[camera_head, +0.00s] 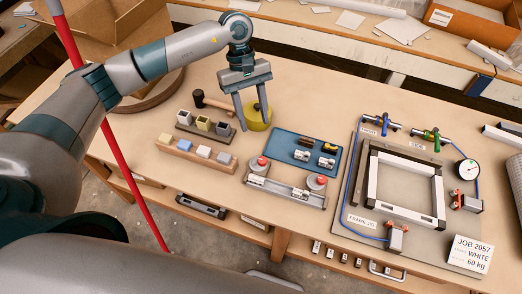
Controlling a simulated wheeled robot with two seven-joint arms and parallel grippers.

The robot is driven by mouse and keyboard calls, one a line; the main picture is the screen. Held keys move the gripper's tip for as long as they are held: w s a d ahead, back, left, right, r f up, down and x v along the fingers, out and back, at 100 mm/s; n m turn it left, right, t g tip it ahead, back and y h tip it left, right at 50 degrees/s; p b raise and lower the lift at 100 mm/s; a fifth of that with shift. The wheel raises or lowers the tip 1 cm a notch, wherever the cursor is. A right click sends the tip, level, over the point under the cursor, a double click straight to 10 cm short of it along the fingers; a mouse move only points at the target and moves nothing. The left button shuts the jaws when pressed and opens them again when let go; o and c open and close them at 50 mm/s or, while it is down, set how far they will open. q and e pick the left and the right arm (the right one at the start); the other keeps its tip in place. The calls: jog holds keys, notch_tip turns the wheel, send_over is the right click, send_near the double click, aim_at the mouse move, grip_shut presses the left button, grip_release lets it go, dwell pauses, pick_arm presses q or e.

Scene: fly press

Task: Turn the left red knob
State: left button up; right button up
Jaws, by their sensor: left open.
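Two red knobs sit on round grey bases on a small metal fixture (285,192) at the middle of the table. The left red knob (262,161) is at the fixture's back left, and the right red knob (322,179) is to its right. My left gripper (253,122) is open, with its fingers pointing down. It is beyond the left red knob and apart from it. A yellow round object (257,117) shows between and behind the fingers; I cannot tell whether they touch it. My right gripper is not in view.
A wooden block strip (193,158) and a dark tray with small blocks lie left of the fixture. A blue mat (290,143) with small parts lies behind it. A clamped white frame (374,180) and a gauge (467,169) stand right. A red pole (110,140) rises at left.

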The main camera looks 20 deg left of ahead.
aim_at(262, 158)
pick_arm(q)
jog(key=p+x, duration=0.4)
jog(key=x, duration=0.7)
jog(key=shift+f, duration=0.15)
jog(key=shift+p+x, duration=0.35)
jog(key=shift+x, duration=0.5)
jog(key=c, duration=1.1)
